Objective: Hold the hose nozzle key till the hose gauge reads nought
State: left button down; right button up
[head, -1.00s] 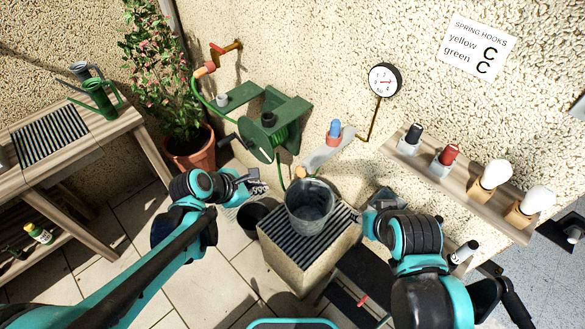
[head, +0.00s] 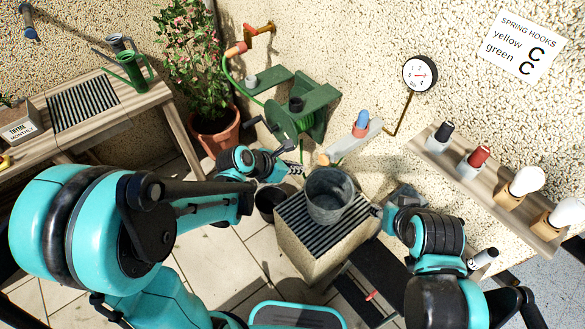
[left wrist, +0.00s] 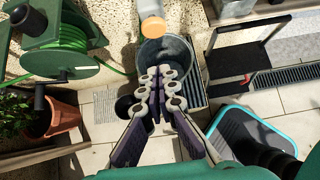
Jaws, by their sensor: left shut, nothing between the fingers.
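The hose nozzle (head: 348,143) is a pale body on the wall with an orange tip, which also shows in the left wrist view (left wrist: 153,27). A blue key (head: 361,119) with an orange base stands on the nozzle. The round white hose gauge (head: 420,73) hangs above right; its reading is too small to tell. My left gripper (head: 297,168) is shut and empty, left of the bucket and below the nozzle. In the left wrist view its fingers (left wrist: 158,88) are together in front of the bucket. My right gripper (head: 378,209) is right of the bucket; its fingers are unclear.
A metal bucket (head: 330,196) stands on a slatted block (head: 296,226) under the nozzle. A green hose reel (head: 300,122) is at left. A wall shelf (head: 480,186) at right holds several knobs and bulbs. A potted plant (head: 213,137) and bench (head: 110,120) are further left.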

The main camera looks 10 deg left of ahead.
aim_at(322, 163)
pick_arm(q)
jog(key=shift+w+d+f+b, duration=0.2)
jog(key=shift+w+d+f, duration=0.35)
jog(key=shift+w+d, duration=0.3)
jog(key=shift+w+d+f+b, duration=0.2)
jog(key=shift+w+d+f, duration=0.35)
jog(key=shift+w+d, duration=0.35)
jog(key=shift+w+d+f+b, duration=0.2)
jog(key=shift+w+d+f, duration=0.35)
jog(key=shift+w+d, duration=0.3)
